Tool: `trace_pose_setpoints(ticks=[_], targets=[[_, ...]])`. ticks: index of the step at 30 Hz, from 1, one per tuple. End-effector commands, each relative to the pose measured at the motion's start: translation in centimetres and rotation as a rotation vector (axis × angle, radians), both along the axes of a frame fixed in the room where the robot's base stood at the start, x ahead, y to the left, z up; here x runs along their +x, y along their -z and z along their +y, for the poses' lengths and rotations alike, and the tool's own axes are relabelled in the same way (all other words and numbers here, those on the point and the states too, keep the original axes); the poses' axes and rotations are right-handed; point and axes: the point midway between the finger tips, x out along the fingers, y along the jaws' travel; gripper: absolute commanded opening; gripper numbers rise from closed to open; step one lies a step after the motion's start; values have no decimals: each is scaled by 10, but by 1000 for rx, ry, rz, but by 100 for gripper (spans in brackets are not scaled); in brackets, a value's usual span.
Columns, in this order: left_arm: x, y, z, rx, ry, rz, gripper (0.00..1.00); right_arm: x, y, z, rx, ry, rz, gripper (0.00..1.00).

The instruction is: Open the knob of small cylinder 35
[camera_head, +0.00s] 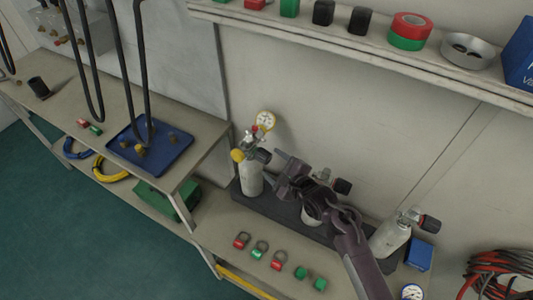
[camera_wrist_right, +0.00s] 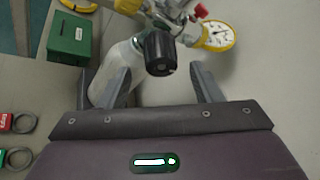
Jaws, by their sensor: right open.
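Three small pale cylinders stand on a dark base (camera_head: 268,203) on the lower bench. The left cylinder (camera_head: 251,180) carries a yellow-rimmed gauge (camera_head: 265,120) and a black knob (camera_head: 262,156). The middle cylinder (camera_head: 311,216) is partly hidden by my right arm; the right cylinder (camera_head: 389,238) stands clear. No number 35 is readable. My right gripper (camera_head: 279,166) is open and empty, just right of the left cylinder's knob. In the wrist view that knob (camera_wrist_right: 160,53) lies ahead of the gap between the fingers (camera_wrist_right: 161,72), apparently untouched. My left gripper is out of view.
A shelf (camera_head: 350,47) with tape rolls and small blocks runs above. Red and green tagged rings (camera_head: 260,250) lie in front of the base. A blue tray (camera_head: 150,150) sits on the left bench; a green box (camera_head: 168,200) is below it.

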Motion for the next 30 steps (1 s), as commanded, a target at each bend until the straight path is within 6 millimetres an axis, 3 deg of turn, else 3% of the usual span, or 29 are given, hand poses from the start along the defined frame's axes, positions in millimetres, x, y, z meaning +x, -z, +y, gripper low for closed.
trace_pose_setpoints(ticks=[8, 19, 30], targets=[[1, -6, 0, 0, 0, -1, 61, 29, 8, 16, -2, 0, -2, 59], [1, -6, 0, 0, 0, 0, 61, 33, 11, 19, -3, 0, -2, 59], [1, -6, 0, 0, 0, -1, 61, 33, 11, 19, -3, 0, -2, 14]])
